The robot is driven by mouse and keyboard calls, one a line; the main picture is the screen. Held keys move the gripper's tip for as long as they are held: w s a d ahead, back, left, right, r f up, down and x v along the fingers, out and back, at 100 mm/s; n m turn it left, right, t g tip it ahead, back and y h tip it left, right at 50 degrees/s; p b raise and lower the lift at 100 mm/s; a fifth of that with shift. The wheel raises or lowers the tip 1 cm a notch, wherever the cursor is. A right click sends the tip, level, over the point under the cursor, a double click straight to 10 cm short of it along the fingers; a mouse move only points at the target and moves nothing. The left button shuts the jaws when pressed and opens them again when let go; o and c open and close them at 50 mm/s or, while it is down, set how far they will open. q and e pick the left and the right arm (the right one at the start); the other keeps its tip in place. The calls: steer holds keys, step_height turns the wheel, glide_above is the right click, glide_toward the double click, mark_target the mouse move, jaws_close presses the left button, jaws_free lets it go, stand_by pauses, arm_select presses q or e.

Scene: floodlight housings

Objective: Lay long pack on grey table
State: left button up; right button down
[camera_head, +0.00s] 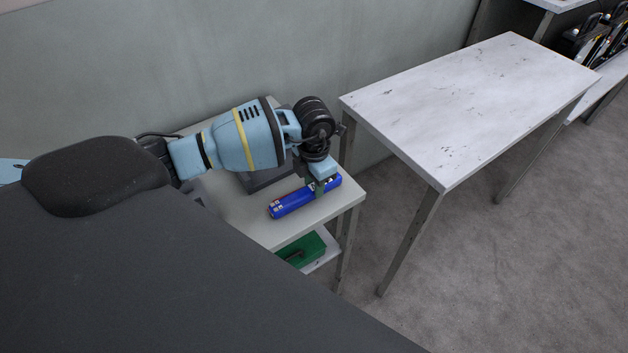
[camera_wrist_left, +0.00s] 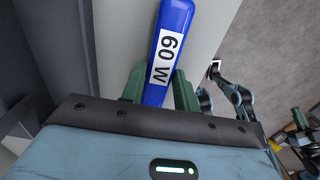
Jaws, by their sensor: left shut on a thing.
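The long pack (camera_head: 292,203) is a blue bar lying level at the small table's front right corner. I cannot tell whether the pack touches the tabletop. The grey table (camera_head: 470,95) stands to the right with a bare, speckled top. My right gripper does not show clearly.
The small light table (camera_head: 278,228) has a lower shelf with a green box (camera_head: 302,250). A dark grey block (camera_head: 268,178) stands behind the pack. A gap of floor separates the two tables. More equipment (camera_head: 598,38) stands at the far right.

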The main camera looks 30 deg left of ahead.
arm_select(q)
steer(key=o, duration=1.2)
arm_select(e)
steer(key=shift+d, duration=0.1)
arm_select(q)
step_height(320, 180, up, 8)
steer(key=shift+f, duration=0.1)
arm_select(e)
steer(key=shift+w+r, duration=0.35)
